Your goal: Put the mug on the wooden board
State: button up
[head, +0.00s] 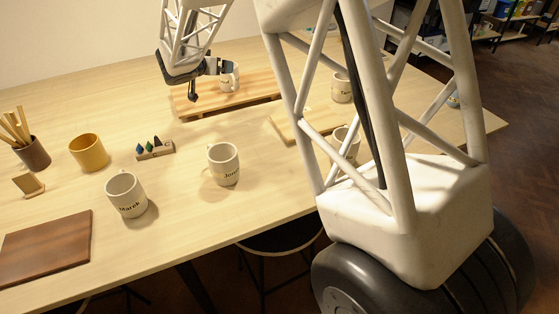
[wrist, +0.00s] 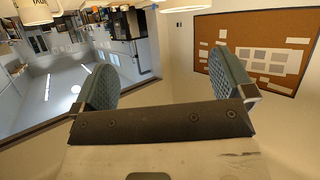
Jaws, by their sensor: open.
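Part of a lettered white mug (wrist: 38,13) shows at the top left corner there.
Other white mugs, one marked Marek (head: 126,196) and one lettered mug (head: 223,164), stand in front. A yellow pot (head: 88,153), a dark tool cup (head: 33,154), a small cone stand (head: 155,151) and a dark brown board (head: 45,248) are left. My structure hides part of the right side.

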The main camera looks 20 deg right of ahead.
jog(key=s+d+r+n+g+y, duration=0.1)
jog(key=s+d+r+g, duration=0.1)
jog(key=s, duration=0.7)
jog(key=s+d+r+n+g+y, duration=0.1)
jog(key=s+r, duration=0.1)
jog(key=s, duration=0.6)
jog(key=s+d+r+n+g, duration=0.1)
jog(key=s+d+r+g, duration=0.1)
jog(key=s, duration=0.7)
jog(key=s+a+f+n+y, duration=0.1)
jog(key=s+a+n+y, duration=0.1)
jog(key=s, duration=1.2)
jog(key=s+a+f+n+g+y, duration=0.1)
jog(key=s+a+f+n+y, duration=0.1)
jog(key=s, duration=1.2)
jog(key=a+n+y, duration=0.1)
jog(key=a+y, duration=0.1)
jog(key=y, duration=0.1)
jog(key=shift+f+n+y, duration=0.15)
jog(key=shift+n+y, duration=0.15)
